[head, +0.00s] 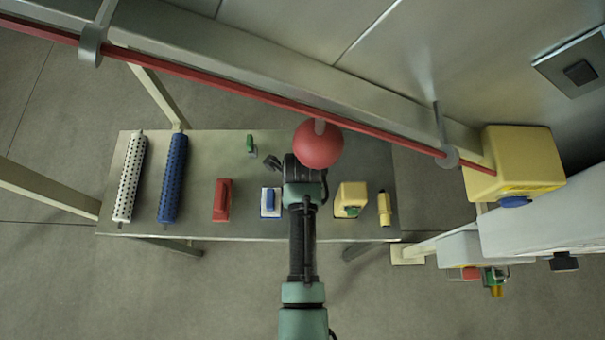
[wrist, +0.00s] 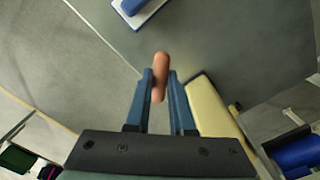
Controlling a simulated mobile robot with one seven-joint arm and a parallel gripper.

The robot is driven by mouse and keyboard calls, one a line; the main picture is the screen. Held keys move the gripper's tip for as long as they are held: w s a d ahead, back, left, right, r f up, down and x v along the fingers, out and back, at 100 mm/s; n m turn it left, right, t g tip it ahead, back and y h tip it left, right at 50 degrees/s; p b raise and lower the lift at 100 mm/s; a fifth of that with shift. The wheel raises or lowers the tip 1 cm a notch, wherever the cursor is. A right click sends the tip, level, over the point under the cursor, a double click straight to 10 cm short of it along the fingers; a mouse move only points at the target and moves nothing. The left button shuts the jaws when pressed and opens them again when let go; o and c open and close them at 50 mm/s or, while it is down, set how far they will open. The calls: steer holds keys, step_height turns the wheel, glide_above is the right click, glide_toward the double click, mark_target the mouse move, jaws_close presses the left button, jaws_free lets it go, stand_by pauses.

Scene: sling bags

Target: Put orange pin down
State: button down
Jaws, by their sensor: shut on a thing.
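The orange pin (wrist: 160,75) is a small rounded brownish-orange rod in the wrist view. My gripper (wrist: 161,76) is shut on it, with the two blue fingers on either side and the pin's tip sticking out beyond them. The grey table top (wrist: 215,50) lies below the pin; I cannot tell how far. In the head view my gripper (head: 290,165) is over the table (head: 345,160), just below and left of a red ball. The pin cannot be made out in the head view.
The red ball (head: 318,147) is close by my gripper, under a red rod (head: 240,91). On the table are a white perforated tube (head: 129,178), a blue one (head: 173,178), a red block (head: 222,200), a blue-and-white block (head: 270,202) and yellow things (head: 351,198). The table's back middle-left is mostly clear.

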steer(key=shift+f, duration=0.2)
steer(key=shift+f, duration=0.2)
steer(key=c, duration=0.8)
jaws_free()
steer(key=shift+r, duration=0.1)
step_height(320, 180, up, 12)
steer(key=shift+r+b, duration=0.15)
steer(key=shift+b, duration=0.2)
